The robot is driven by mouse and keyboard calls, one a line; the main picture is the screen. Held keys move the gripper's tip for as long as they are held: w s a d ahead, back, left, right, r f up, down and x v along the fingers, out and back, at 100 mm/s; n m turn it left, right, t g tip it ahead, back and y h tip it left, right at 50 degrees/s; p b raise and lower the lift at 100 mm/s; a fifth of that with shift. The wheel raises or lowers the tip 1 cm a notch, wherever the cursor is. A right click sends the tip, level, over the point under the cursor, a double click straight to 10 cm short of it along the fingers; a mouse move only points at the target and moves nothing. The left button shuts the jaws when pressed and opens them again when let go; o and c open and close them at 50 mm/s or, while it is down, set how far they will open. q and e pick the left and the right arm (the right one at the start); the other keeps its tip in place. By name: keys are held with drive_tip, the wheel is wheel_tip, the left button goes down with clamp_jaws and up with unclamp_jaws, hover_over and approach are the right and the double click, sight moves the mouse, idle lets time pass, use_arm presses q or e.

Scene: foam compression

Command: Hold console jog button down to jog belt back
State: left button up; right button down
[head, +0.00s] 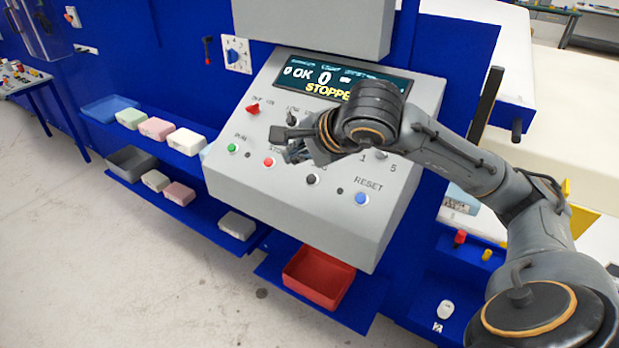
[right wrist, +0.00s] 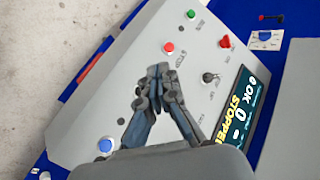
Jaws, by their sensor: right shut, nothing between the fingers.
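The console (head: 250,178) has a sloped grey face with a display (head: 340,78) that reads OK, 0 and STOPPED. A black button (head: 312,180) sits between the red button (head: 268,162) and the blue RESET button (head: 361,198); its label is mostly hidden, so I cannot read whether it is the jog button. My right gripper (head: 291,150) is shut and empty over the console face, near the red and black buttons. In the right wrist view its fingertips (right wrist: 156,82) cover the black button's place. I cannot tell whether they touch the panel. My left gripper is out of view.
A green button (head: 231,148) and a red switch (head: 252,109) are on the console's left side. Blue shelves at left hold trays and foam blocks (head: 157,129). A red bin (head: 318,276) stands below the console. The grey floor at left is clear.

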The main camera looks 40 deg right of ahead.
sight(311, 179)
drive_tip(key=shift+d, duration=0.2)
drive_tip(key=d+f+b, duration=0.1)
drive_tip(key=f+b, duration=0.1)
drive_tip(key=w+d+f+b, duration=0.1)
drive_tip(key=f+b, duration=0.1)
drive_tip(key=d+f+b, duration=0.1)
drive_tip(key=f+b, duration=0.1)
drive_tip(key=shift+w+d+f, duration=0.2)
drive_tip(key=shift+f, duration=0.05)
drive_tip(key=shift+w+d+f+b, duration=0.2)
drive_tip(key=shift+d+f+b, duration=0.3)
drive_tip(key=shift+b, duration=0.35)
idle(0.9)
drive_tip(key=shift+w+d+f+b, duration=0.1)
drive_tip(key=shift+f+b, duration=0.25)
drive_tip(key=shift+b, duration=0.2)
